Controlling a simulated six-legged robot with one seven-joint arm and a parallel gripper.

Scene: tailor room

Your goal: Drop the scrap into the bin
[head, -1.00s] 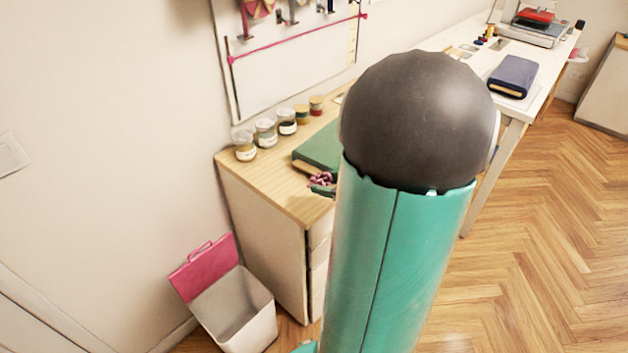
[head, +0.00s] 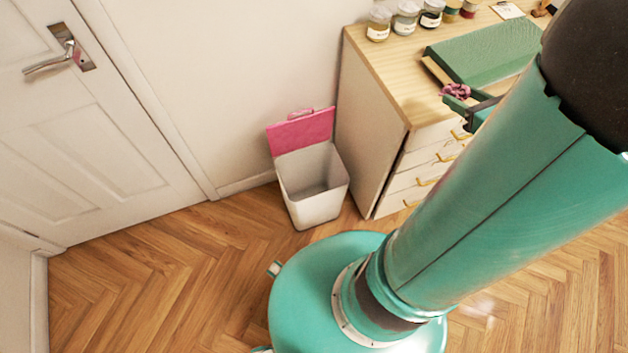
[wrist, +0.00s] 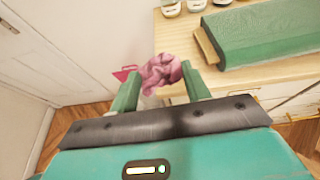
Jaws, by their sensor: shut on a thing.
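The scrap (wrist: 161,74) is a crumpled pink cloth, held between the green fingers of my gripper (wrist: 158,88) in the wrist view. In the head view the scrap (head: 456,90) and my gripper (head: 460,97) show small, above the front edge of the cabinet top. The bin (head: 313,205) is white with its pink lid (head: 302,130) tipped up and open, on the floor left of the cabinet. It looks empty inside. My gripper is up and to the right of the bin. In the wrist view the bin is mostly hidden behind the scrap and fingers; the pink lid (wrist: 123,73) shows.
The drawer cabinet (head: 372,110) stands right of the bin, with several jars (head: 405,18) and a green padded block (head: 485,52) on top. A white door (head: 90,120) is at the left. The wooden floor (head: 180,260) before the bin is clear.

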